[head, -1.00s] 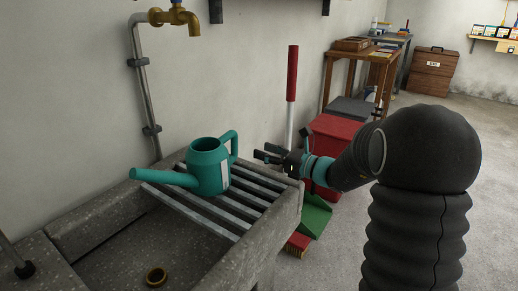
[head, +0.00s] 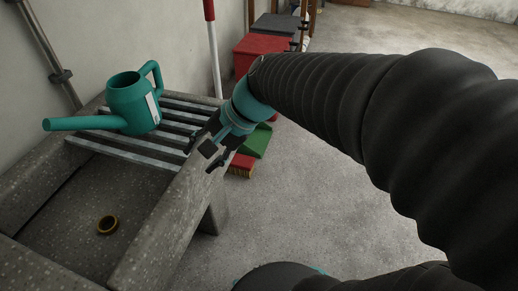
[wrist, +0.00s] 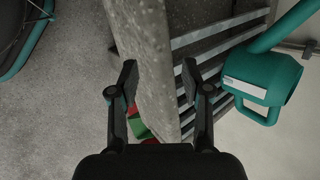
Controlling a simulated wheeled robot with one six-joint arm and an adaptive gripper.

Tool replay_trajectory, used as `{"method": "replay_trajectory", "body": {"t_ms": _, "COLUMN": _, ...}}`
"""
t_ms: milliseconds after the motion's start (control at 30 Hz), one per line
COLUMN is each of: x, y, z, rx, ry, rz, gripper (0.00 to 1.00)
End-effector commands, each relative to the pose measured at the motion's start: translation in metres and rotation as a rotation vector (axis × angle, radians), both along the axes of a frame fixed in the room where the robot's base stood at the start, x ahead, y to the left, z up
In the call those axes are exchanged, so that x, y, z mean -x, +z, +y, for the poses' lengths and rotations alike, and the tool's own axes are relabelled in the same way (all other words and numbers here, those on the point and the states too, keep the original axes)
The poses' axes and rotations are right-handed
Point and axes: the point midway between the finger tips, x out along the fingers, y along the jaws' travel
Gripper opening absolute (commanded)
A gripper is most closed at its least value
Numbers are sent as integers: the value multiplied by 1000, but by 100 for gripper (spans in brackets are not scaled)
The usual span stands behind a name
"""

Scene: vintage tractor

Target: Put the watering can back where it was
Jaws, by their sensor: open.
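The teal watering can (head: 126,104) stands upright on the slatted metal rack (head: 112,146) across the stone sink.
A pipe (head: 45,50) runs up the wall. The floor at right is clear.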

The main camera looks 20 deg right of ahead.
Motion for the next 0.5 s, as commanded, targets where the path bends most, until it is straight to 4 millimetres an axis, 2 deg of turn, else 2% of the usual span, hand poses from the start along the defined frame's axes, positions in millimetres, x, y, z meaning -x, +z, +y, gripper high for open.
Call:
{"method": "replay_trajectory", "body": {"t_ms": 33, "x": 16, "y": -1, "z": -8, "rx": 90, "ry": 61, "rz": -59, "gripper": 48}}
{"method": "replay_trajectory", "body": {"t_ms": 200, "x": 56, "y": -8, "z": -46, "rx": 419, "ry": 278, "rz": -237, "gripper": 48}}
{"method": "replay_trajectory", "body": {"t_ms": 333, "x": 75, "y": -7, "z": -73, "rx": 629, "ry": 412, "rz": -339, "gripper": 48}}
{"method": "replay_trajectory", "body": {"t_ms": 467, "x": 84, "y": -5, "z": -90, "rx": 766, "ry": 495, "rz": -399, "gripper": 48}}
{"method": "replay_trajectory", "body": {"t_ms": 500, "x": 86, "y": -5, "z": -100, "rx": 792, "ry": 513, "rz": -407, "gripper": 48}}
